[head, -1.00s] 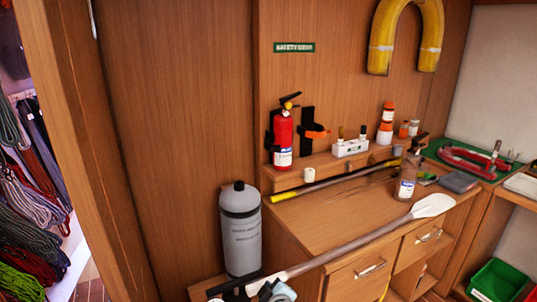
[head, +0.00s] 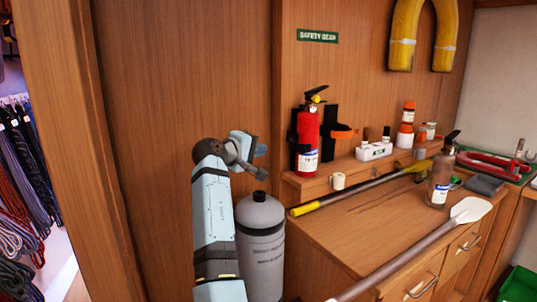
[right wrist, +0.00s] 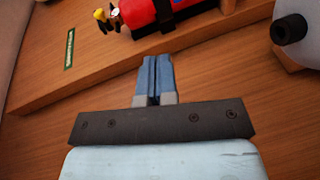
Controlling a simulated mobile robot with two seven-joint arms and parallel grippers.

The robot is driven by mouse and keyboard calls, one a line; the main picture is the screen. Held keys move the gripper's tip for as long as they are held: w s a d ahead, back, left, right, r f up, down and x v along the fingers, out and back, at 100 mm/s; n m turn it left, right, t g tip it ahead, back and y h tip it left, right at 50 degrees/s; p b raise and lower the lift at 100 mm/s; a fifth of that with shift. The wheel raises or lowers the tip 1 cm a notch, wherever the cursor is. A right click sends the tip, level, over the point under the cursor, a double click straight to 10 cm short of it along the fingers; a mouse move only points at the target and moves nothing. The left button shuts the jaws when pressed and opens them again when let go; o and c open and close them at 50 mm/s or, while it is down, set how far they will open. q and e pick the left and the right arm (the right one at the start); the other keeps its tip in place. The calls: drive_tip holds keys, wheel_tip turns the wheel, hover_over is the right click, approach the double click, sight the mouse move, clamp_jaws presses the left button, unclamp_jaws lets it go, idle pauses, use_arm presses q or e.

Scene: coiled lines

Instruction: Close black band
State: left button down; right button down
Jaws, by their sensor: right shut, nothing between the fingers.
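A black band (head: 293,133) shows at the left side of the red fire extinguisher (head: 307,143), which stands upright against the wooden wall. In the right wrist view dark band parts (right wrist: 172,22) lie by the red extinguisher body (right wrist: 138,12); whether the band is latched I cannot tell. My right gripper (head: 260,150) is left of the extinguisher, above the grey tank, and apart from the band. Its blue fingers (right wrist: 155,75) are shut together and empty. My left gripper is not in view.
The grey tank (head: 260,240) with a dark cap stands below my right gripper. A black bracket with an orange strap (head: 344,132) is right of the extinguisher. A paddle (head: 420,250), a yellow-ended pole (head: 350,188) and a brown bottle (head: 440,178) lie or stand on the cabinet.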

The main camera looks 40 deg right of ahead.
approach(292, 149)
drive_tip(key=d+r, duration=0.1)
drive_tip(key=d, duration=0.1)
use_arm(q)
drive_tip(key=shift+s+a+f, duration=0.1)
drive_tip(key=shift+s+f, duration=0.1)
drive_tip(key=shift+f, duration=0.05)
use_arm(e)
drive_tip(key=shift+s+d+f, duration=0.2)
drive_tip(key=shift+s+d, duration=0.5)
drive_tip(key=shift+d, duration=0.2)
drive_tip(key=shift+s+d+f, duration=0.15)
drive_tip(key=shift+s+d, duration=0.55)
drive_tip(key=shift+d, duration=0.2)
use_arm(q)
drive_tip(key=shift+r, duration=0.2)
